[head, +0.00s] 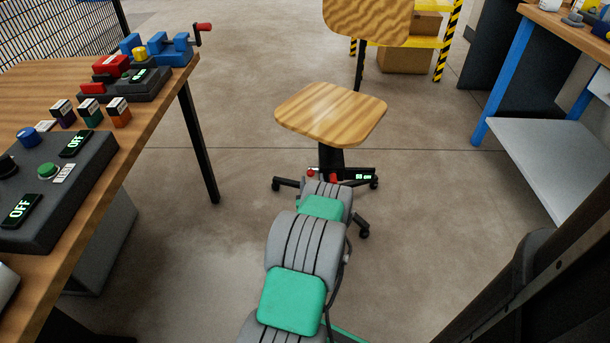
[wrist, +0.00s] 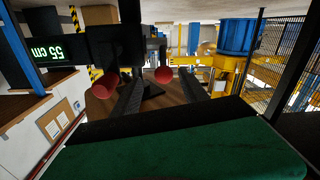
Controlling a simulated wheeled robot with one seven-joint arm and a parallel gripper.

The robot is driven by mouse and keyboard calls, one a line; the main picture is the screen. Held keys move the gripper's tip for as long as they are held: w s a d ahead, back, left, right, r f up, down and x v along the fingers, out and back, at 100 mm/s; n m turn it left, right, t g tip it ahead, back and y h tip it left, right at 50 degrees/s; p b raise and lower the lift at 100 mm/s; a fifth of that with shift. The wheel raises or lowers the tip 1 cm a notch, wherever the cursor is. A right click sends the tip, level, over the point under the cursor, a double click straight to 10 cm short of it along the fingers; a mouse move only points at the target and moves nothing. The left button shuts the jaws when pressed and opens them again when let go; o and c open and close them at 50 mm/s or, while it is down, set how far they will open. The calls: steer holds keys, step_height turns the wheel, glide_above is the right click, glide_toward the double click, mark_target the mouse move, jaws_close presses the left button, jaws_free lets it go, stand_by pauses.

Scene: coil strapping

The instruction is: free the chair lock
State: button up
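The chair has a wooden seat (head: 330,112), a wooden backrest (head: 368,18) and a dark column on a wheeled base. Under the seat, a dark bar carries a small green-lit display (head: 363,177) and a red knob (head: 310,173). The middle knob appears between the fingertips; contact cannot be told. My arm hides the gripper in the head view.
A wooden workbench (head: 150,100) with control boxes and a vise (head: 160,48) stands on the left. A bench with blue legs and a grey shelf (head: 560,160) is on the right. A yellow-black striped rack (head: 445,45) stands behind the chair. Floor (head: 235,110) between is clear.

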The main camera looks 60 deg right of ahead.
steer(key=shift+d+r, duration=0.1)
steer(key=shift+r, duration=0.15)
steer(key=b+x, duration=0.1)
steer(key=x, duration=0.6)
steer(key=shift+w+a+b, duration=0.25)
steer(key=shift+w+b, duration=0.1)
steer(key=shift+b, duration=0.05)
steer(key=shift+w+d, duration=0.15)
steer(key=shift+d, duration=0.25)
steer(key=shift+r, duration=0.1)
steer(key=c, duration=1)
jaws_close()
steer(key=shift+d, duration=0.1)
